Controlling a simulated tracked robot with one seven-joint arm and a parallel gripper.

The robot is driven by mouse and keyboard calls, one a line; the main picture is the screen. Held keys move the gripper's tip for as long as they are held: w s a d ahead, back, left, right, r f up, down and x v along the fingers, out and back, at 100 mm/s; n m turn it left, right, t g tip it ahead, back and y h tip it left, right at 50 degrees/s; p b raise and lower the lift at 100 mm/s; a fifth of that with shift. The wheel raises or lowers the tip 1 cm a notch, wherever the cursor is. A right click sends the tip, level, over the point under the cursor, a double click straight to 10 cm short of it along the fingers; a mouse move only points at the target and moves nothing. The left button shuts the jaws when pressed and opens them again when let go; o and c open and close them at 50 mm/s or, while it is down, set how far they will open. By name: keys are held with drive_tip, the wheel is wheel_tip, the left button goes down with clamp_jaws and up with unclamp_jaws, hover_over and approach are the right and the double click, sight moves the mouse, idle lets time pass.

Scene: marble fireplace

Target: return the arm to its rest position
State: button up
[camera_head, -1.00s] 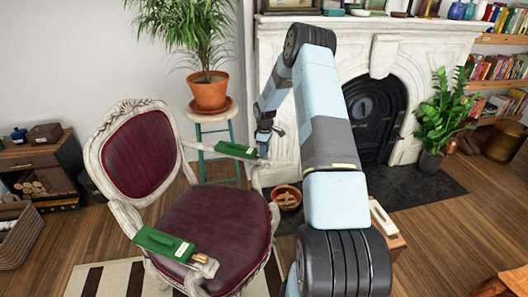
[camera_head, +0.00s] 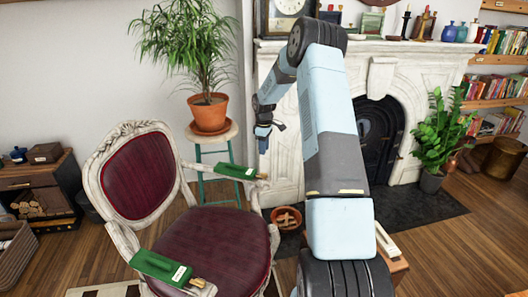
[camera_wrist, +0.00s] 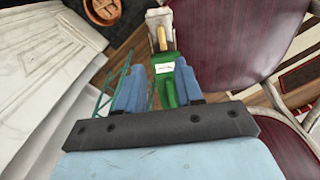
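My arm rises from the bottom of the head view and bends over at the top. My gripper (camera_head: 264,138) hangs from it in front of the white fireplace, above and right of the chair's far armrest. In the wrist view my gripper (camera_wrist: 158,84) has its two blue fingers apart, with nothing held between them. A green object with a white label (camera_wrist: 167,75) shows beyond the fingers, apart from them. In the head view this green object (camera_head: 236,171) lies on the far armrest.
The red chair (camera_head: 211,243) stands close by, with another green object (camera_head: 160,266) on its near armrest. A potted palm (camera_head: 209,110) stands on a stool behind. The marble fireplace (camera_head: 279,170) is behind my arm. Floor at right (camera_head: 450,240) is clear.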

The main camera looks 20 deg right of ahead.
idle(0.4)
drive_tip(key=s+a+r+m+t, duration=0.1)
drive_tip(key=s+a+r, duration=0.4)
drive_tip(key=r, duration=0.4)
drive_tip(key=s+a+r+m+t+h, duration=0.1)
drive_tip(key=s+a+r+m, duration=0.15)
drive_tip(key=s+r, duration=0.6)
drive_tip(key=s+a+r+m, duration=0.1)
drive_tip(key=s+a+r, duration=0.35)
drive_tip(key=r, duration=0.55)
drive_tip(key=s+a+r+m+t, duration=0.1)
drive_tip(key=s+a+r+m, duration=0.1)
drive_tip(key=s, duration=1.3)
drive_tip(key=s+a+r+m+t+y, duration=0.1)
drive_tip(key=s+a+r+m+t, duration=0.1)
drive_tip(key=s, duration=1.3)
drive_tip(key=shift+s+a+r+m+t, duration=0.15)
drive_tip(key=shift+a+r+m+t, duration=0.25)
drive_tip(key=shift+a+r, duration=0.5)
drive_tip(key=shift+a+f, duration=0.15)
drive_tip(key=shift+f, duration=0.05)
